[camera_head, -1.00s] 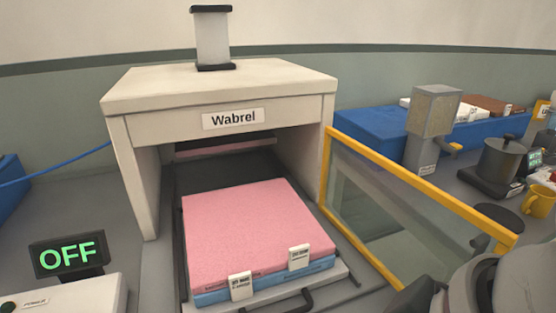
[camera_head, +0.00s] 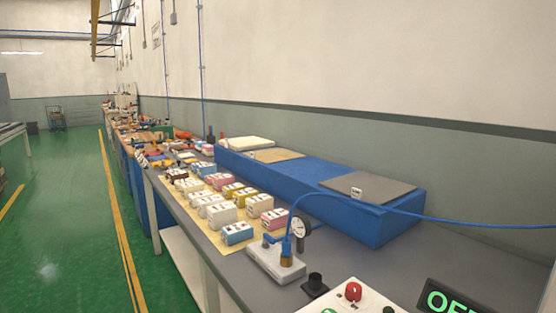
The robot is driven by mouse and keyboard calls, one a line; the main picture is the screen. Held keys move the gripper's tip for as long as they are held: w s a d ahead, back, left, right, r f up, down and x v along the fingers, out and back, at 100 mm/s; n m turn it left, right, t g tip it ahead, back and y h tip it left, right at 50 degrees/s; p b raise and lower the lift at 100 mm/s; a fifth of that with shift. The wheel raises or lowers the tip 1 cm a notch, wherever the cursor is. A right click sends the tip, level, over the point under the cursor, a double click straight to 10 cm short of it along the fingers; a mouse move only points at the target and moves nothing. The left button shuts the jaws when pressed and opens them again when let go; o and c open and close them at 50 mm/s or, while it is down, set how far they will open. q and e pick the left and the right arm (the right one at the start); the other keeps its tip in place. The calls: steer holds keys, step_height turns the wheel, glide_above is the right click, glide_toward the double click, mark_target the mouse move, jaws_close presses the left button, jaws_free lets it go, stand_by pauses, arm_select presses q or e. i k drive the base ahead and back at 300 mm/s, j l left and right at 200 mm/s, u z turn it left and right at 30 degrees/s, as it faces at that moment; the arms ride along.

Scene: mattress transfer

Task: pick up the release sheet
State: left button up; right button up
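On a long blue raised block (camera_head: 330,180) at the back of the bench lie several flat pieces. A grey sheet (camera_head: 370,187) with a small white tag lies on its near right part. A thin tan sheet (camera_head: 275,155) lies farther left, and a thicker cream slab (camera_head: 246,142) lies at the far end. The tag is too small to read, so I cannot tell which piece is the release sheet. Neither of my grippers is in view.
Small coloured labelled blocks (camera_head: 222,202) stand on a yellowish mat. A gauge device (camera_head: 277,260) with a blue hose, a control box (camera_head: 352,298) with a red button and a display (camera_head: 455,297) are nearer. The green floor (camera_head: 70,230) on the left is clear.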

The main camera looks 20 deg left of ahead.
mark_target(271, 155)
steer(key=u, duration=0.55)
steer(key=i+j, duration=0.45)
steer(key=i, duration=0.2)
steer(key=i+j, duration=0.4)
steer(key=i, duration=0.3)
steer(key=i+j+z, duration=0.1)
steer(key=i+j, duration=0.35)
steer(key=i, duration=0.2)
steer(key=i+j, duration=0.45)
steer(key=i, duration=0.25)
steer(key=i+j, duration=0.5)
steer(key=i, duration=0.15)
steer(key=z, duration=0.05)
